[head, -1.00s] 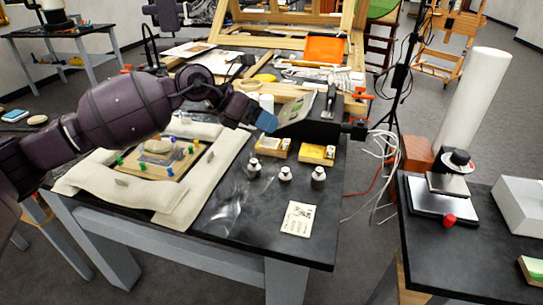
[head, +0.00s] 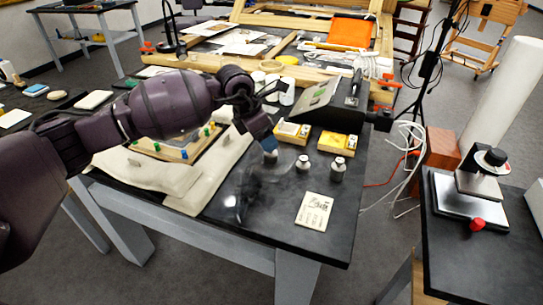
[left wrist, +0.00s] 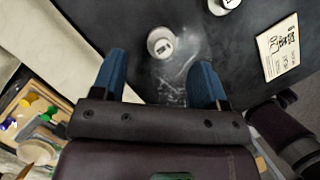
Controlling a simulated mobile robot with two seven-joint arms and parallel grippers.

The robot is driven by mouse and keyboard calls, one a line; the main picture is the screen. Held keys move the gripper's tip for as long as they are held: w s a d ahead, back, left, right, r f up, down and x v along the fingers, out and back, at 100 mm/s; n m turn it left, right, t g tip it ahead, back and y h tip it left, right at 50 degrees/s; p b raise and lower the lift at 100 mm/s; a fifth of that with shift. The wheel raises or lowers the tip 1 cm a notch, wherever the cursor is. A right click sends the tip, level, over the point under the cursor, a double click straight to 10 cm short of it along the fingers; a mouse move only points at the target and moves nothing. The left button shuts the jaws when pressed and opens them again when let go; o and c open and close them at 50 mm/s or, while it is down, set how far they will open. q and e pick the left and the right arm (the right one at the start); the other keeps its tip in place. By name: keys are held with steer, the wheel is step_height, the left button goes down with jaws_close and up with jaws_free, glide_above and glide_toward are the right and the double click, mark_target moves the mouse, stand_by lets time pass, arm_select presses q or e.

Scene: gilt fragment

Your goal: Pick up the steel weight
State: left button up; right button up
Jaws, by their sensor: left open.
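Several small steel weights stand upright on the dark table. The leftmost weight (head: 270,157) is partly hidden under my left gripper (head: 266,142) in the head view. In the left wrist view this weight (left wrist: 161,43) shows from above, just beyond and between the two blue fingertips of my left gripper (left wrist: 160,68). The fingers are apart with nothing between them. A middle weight (head: 303,163) and a right weight (head: 338,170) stand to its right. Another weight (left wrist: 227,3) is cut off at the top of the left wrist view. My right gripper is not in view.
A printed card (head: 314,211) lies in front of the weights. Yellow boxes (head: 338,143) and a black instrument (head: 340,103) stand behind them. A pale padded cushion (head: 150,178) surrounds a board with coloured pegs to the left.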

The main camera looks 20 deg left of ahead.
mark_target(271, 154)
arm_select(q)
steer(key=b+x, duration=0.1)
steer(key=x, duration=0.3)
steer(key=shift+d+f, duration=0.2)
steer(key=shift+f, duration=0.4)
steer(key=shift+r, duration=0.1)
